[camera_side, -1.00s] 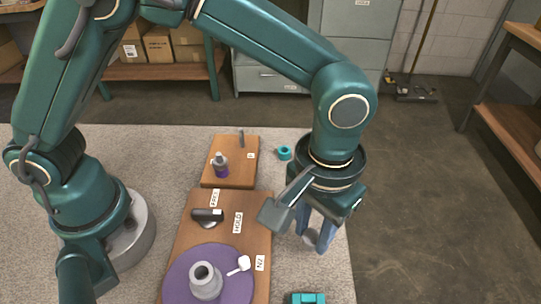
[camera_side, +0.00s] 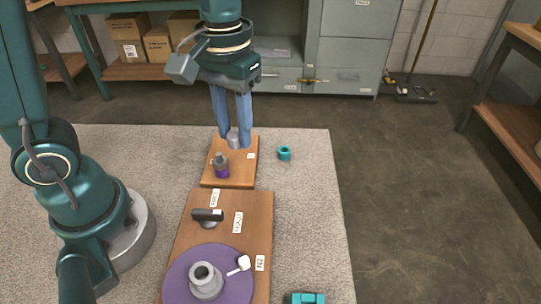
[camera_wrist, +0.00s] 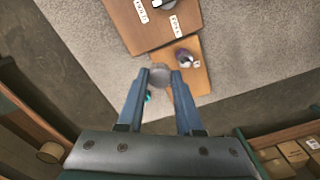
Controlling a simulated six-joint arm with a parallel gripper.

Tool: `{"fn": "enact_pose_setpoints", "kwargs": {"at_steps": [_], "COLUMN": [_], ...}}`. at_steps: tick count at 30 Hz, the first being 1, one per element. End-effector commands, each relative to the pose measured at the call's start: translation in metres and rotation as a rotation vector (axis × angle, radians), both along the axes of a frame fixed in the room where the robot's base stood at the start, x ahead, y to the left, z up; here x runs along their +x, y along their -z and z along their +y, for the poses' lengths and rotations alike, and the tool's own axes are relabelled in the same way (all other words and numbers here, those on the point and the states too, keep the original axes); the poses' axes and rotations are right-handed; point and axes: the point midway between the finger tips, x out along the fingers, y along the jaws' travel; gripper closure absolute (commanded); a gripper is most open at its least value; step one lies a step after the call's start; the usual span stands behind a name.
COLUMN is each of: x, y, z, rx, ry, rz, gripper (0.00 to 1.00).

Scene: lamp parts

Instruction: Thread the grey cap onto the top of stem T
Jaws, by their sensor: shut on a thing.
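My gripper (camera_side: 233,132) is shut on the grey cap (camera_side: 233,141), a small round grey piece held low between the two blue fingers. The cap also shows between the fingertips in the wrist view (camera_wrist: 160,74). In the side view, the cap overlaps the far part of the small wooden board (camera_side: 240,180). A thin upright grey stem stood at that spot in the earlier frame. It is now hidden behind the fingers and cap, so I cannot tell whether they touch. The small label (camera_side: 251,156) on this board is too small to read.
A purple-and-grey bottle-like part (camera_side: 221,168) stands on the small board, close to the fingers. A teal ring (camera_side: 284,153) lies on the mat to the right. The larger board holds a black-handled part (camera_side: 208,215) and a purple disc (camera_side: 238,286) with a grey collar (camera_side: 205,279).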

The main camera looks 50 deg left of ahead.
Motion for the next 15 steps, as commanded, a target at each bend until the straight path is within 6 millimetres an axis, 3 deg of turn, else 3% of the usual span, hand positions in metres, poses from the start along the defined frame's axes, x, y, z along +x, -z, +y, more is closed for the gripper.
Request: {"fn": "enact_pose_setpoints", "kwargs": {"at_steps": [3,6,15], "x": [-0.008,-0.012,-0.011], "y": [-0.006,-0.01,-0.004], "z": [0.026,0.038,0.047], "rx": [0.0,-0.001,0.0], "ry": [-0.123,-0.184,-0.223], "rz": [-0.003,-0.001,0.003], "gripper": [1.0,1.0,1.0]}}
